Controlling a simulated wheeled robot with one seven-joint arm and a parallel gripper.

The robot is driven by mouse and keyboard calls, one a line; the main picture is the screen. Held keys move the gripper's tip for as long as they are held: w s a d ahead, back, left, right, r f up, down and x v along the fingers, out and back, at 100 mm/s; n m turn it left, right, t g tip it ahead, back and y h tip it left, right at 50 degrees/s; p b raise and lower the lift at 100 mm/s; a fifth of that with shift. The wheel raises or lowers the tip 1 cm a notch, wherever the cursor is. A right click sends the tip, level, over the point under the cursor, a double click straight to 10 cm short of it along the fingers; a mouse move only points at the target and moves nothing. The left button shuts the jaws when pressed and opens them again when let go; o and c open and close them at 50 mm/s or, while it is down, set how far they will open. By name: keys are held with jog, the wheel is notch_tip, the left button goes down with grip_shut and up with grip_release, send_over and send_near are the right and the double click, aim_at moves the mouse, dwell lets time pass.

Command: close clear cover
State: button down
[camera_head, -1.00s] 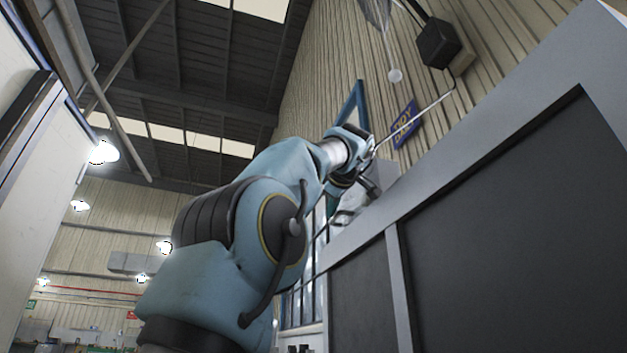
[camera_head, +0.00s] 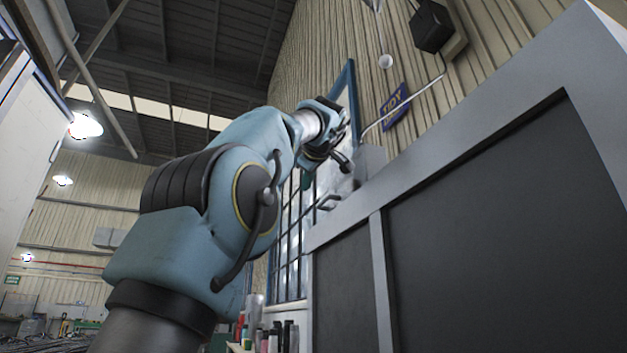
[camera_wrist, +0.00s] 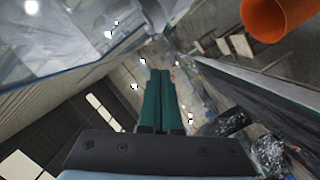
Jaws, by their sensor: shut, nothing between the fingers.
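My gripper (camera_wrist: 160,73) shows in the wrist view as two long green fingers lying side by side, shut and empty. In the head view my arm reaches up toward the upper edge of the grey cabinet, and its end mostly hides the fingers. I cannot clearly make out the clear cover. A see-through pane with a bluish edge (camera_wrist: 75,45) fills the upper left of the wrist view, apart from the fingers; I cannot tell whether it is the cover or a window.
A tall grey cabinet with dark panels (camera_head: 490,200) fills the right of the head view. A blue-framed window (camera_head: 290,255) stands behind my arm, with bottles (camera_head: 272,338) below it. An orange tube (camera_wrist: 277,14) and crinkled shiny material (camera_wrist: 270,153) lie right in the wrist view.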

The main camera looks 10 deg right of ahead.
jog(key=s+r+b, duration=0.1)
jog(key=s+b, duration=0.1)
jog(key=s, duration=0.7)
jog(key=shift+s+a, duration=0.15)
jog(key=shift+s, duration=0.25)
